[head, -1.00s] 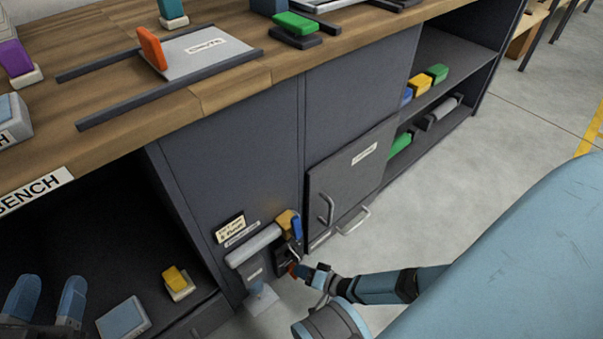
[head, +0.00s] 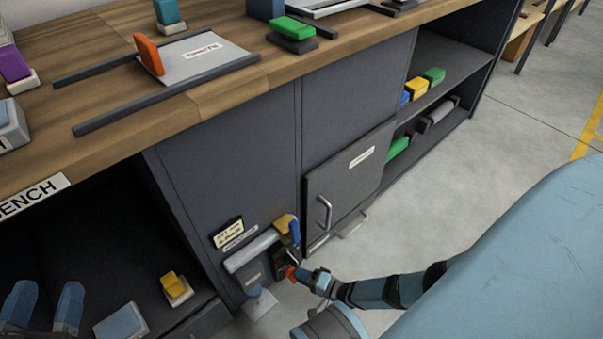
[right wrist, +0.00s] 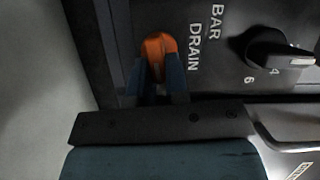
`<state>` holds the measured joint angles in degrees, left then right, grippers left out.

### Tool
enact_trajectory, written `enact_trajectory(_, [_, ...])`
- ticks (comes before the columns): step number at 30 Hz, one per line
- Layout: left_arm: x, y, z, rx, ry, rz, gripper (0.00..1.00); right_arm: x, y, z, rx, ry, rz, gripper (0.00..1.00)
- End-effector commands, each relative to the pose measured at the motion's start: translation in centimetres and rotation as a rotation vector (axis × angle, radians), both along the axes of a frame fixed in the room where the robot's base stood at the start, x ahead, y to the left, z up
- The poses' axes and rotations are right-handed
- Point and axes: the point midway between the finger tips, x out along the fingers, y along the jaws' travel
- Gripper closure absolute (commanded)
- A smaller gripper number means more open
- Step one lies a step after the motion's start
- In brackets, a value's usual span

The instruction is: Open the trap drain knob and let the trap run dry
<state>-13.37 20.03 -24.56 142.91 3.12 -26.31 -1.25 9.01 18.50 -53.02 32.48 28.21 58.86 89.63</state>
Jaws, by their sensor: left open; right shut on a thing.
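The orange drain knob (right wrist: 158,44) sits beside the printed word DRAIN in the right wrist view. It also shows low on the bench front in the head view (head: 291,272). My right gripper (right wrist: 160,75) is shut on it, a dark blue finger on each side. The trap's inside is not visible, and I cannot tell whether anything flows. A grey cup-like part (head: 258,302) stands below the grey horizontal pipe (head: 252,250). My left gripper (head: 42,305) is open and empty at the lower left.
A black dial knob (right wrist: 280,55) marked BAR is beside the drain knob. A yellow fitting (head: 283,224) and a blue lever (head: 295,233) sit just above. A closed cabinet door (head: 345,180) is to the right. Floor at right is clear.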

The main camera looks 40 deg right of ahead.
Motion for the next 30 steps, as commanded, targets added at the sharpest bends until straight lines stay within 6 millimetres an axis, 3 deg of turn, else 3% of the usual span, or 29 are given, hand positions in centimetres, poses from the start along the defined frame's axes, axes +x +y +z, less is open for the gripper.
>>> enact_trajectory(8, [0.0, 0.0, -0.1, 0.001, 0.001, 0.0, 0.51, 0.2, 0.0, 0.1, 0.0, -0.001, -0.003, 1.0])
enact_trajectory(9, [0.0, 0.0, 0.0, -0.001, 0.0, 0.001, 0.51, 0.2, 0.0, 0.1, 0.0, -0.001, -0.002, 0.76])
enact_trajectory(12, [0.0, 0.0, 0.0, -0.004, 0.001, 0.001, 0.51, 0.2, 0.0, 0.0, 0.0, -0.002, -0.002, 0.6])
enact_trajectory(22, [0.1, -0.2, 0.4, -0.017, 0.002, 0.003, 0.51, -0.4, -0.3, 0.1, 0.0, 0.001, -0.001, 0.6])
enact_trajectory(26, [0.0, -0.2, 0.8, -0.023, 0.015, 0.001, 0.51, -2.0, -1.1, 0.3, -0.001, 0.002, -0.001, 0.6])
enact_trajectory(30, [-0.2, -0.3, 0.8, -0.039, 0.053, -0.004, 0.51, -4.9, -2.5, 0.5, -0.001, 0.003, -0.001, 0.6])
